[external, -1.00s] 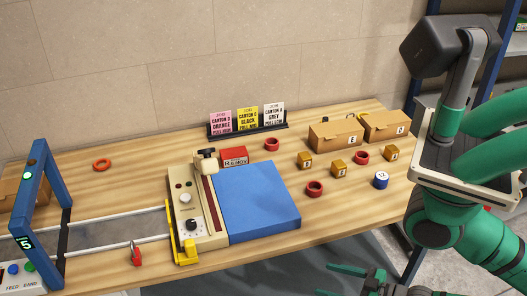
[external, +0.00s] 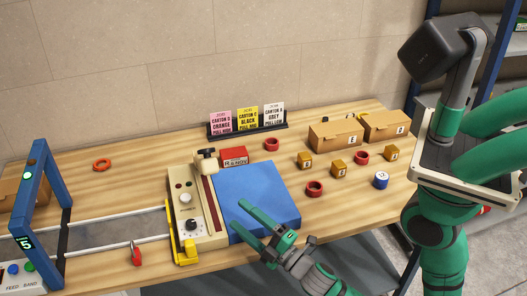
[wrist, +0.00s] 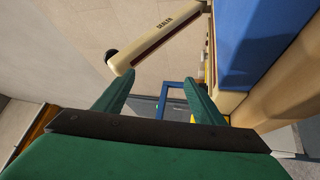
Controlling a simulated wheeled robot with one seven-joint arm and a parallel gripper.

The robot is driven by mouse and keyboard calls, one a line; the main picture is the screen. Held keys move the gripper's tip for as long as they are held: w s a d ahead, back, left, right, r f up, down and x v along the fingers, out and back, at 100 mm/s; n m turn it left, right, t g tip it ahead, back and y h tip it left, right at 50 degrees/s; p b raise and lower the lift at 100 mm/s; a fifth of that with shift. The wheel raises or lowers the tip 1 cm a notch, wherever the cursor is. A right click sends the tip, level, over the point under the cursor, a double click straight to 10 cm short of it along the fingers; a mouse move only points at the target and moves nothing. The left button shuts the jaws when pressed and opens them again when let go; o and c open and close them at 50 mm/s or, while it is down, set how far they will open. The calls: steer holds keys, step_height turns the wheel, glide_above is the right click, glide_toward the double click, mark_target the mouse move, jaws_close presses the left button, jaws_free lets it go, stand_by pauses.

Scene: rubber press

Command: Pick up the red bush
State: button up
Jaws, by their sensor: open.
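Several red ring-shaped bushes lie on the wooden table. One red bush (external: 315,188) is right of the blue pad, near the front. Another red bush (external: 361,157) lies among the small boxes, and a third red bush (external: 271,144) is behind the pad. An orange-red ring (external: 102,165) lies far left. My gripper (external: 250,218) is open and empty, above the front of the blue pad, left of the nearest bush. The wrist view shows its two green fingers (wrist: 158,95) apart with nothing between them; no bush shows there.
A beige sealer (external: 190,213) with a blue pad (external: 258,190) takes the table's middle. Small boxes (external: 339,169), a blue-white round tin (external: 381,180) and two cartons (external: 336,136) stand right. A red box (external: 234,157) and card stand (external: 248,132) are behind. A blue frame (external: 40,210) stands left.

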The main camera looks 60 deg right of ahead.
steer(key=w+d+r+m+h, duration=0.3)
steer(key=d+r+h, duration=0.3)
steer(key=d+r, duration=0.4)
steer(key=w+d+r+m+h, duration=0.25)
steer(key=d+r+h, duration=0.25)
steer(key=d+r, duration=0.45)
steer(key=s+d+r+m+g+h, duration=0.3)
steer(key=d+r+m+g, duration=0.35)
steer(key=d, duration=0.25)
steer(key=s+d+r+m+g+h, duration=0.2)
steer(key=d+r+m+g+h, duration=0.3)
steer(key=d+m, duration=0.35)
steer(key=s+d+f+m+g+y, duration=0.4)
steer(key=d+f+m+g+y, duration=0.15)
steer(key=d, duration=0.55)
steer(key=m+g+y, duration=0.4)
steer(key=m+y, duration=0.3)
steer(key=y, duration=1.1)
glide_above(315, 184)
steer(key=a, duration=0.2)
step_height(315, 184, down, 25)
steer(key=shift+h, duration=0.25)
steer(key=f, duration=0.3)
steer(key=s+f, duration=0.1)
steer(key=shift+a+f, duration=0.2)
steer(key=shift+f, duration=0.15)
steer(key=shift+w+d+f, duration=0.1)
steer(key=shift+f, duration=1.3)
steer(key=shift+w+f, duration=0.1)
steer(key=shift+f, duration=1.3)
